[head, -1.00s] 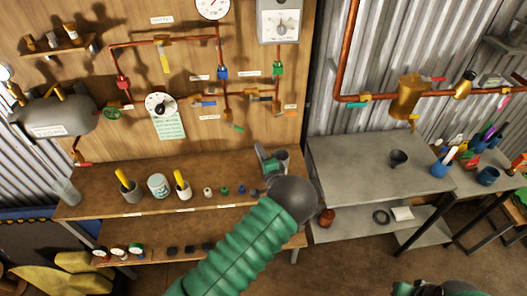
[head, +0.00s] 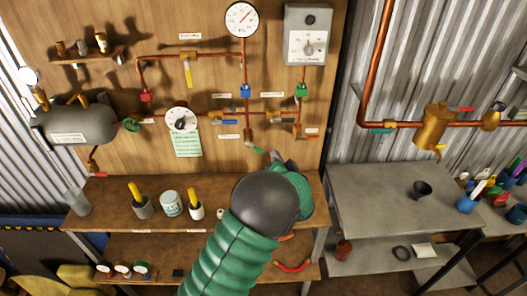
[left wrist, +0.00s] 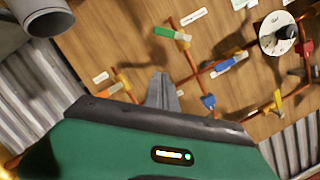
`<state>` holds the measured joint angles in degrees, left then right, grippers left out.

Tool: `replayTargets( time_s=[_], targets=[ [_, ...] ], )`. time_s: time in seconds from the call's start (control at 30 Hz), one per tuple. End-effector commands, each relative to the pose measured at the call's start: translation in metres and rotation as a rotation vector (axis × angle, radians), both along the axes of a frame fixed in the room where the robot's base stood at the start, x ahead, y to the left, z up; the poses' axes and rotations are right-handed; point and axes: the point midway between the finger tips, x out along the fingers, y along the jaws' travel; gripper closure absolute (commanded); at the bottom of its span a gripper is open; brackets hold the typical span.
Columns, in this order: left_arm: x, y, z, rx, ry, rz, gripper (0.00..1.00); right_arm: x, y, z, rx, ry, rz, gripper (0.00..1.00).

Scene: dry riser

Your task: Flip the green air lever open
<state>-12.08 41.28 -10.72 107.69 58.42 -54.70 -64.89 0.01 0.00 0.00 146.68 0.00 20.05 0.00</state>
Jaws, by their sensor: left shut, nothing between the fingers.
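The green lever (head: 256,149) is on a brass valve (head: 249,135) at the low end of a copper pipe on the wooden panel. It slants down to the right. In the left wrist view the green lever (left wrist: 166,33) lies near the top, left of its brass valve body. My left gripper (head: 278,157) is just right of and below the lever in the head view, apart from it as far as I can see. Its fingers (left wrist: 161,88) are shut and empty in the left wrist view, pointing at the panel. My right gripper is not in view.
A wooden bench (head: 110,209) with cups stands below. A grey table (head: 375,195) is at the right. A grey cylinder (left wrist: 48,18) fills the wrist view's top left corner.

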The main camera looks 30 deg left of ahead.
Motion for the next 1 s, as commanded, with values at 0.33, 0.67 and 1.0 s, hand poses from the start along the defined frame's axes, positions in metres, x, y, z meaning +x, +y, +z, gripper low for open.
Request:
replayTargets(
  time_s=[0.33, 0.67, 1.0],
  targets=[
    [0.037, 0.037, -0.008, 0.002, 0.001, 0.003, 1.0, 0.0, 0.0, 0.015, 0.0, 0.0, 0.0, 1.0],
    [0.062, 0.08, -0.032, 0.003, 0.007, 0.003, 1.0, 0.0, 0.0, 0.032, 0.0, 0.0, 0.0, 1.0],
    [0.056, 0.09, -0.048, 0.003, 0.0, 0.0, 1.0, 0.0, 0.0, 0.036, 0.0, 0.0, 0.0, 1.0]
  ],
)
